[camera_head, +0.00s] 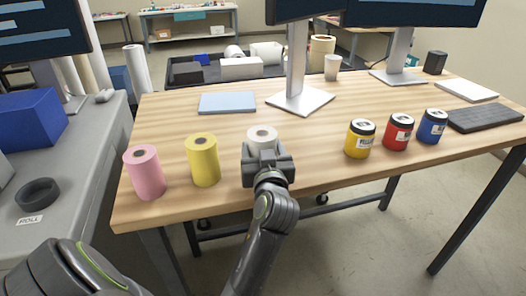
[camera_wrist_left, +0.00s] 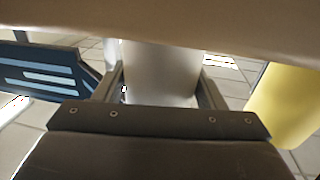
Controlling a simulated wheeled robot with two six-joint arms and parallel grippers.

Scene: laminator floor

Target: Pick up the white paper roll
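The white paper roll (camera_head: 262,137) stands upright near the table's front edge, its lower part hidden behind my left gripper (camera_head: 265,158). In the left wrist view, which is upside down, the white roll (camera_wrist_left: 162,75) is between the two fingers of my left gripper (camera_wrist_left: 163,80). The fingers are spread on either side of it, very close to its sides; firm contact is not clear. The roll appears to rest on the wooden table (camera_head: 230,120). My right gripper is not in view.
A yellow roll (camera_head: 203,160) and a pink roll (camera_head: 144,172) stand to the left. Yellow, red (camera_head: 397,132) and blue jars stand to the right. A monitor stand (camera_head: 299,95) and a light-blue flat item (camera_head: 227,102) lie behind. The tabletop between the white roll and jars is clear.

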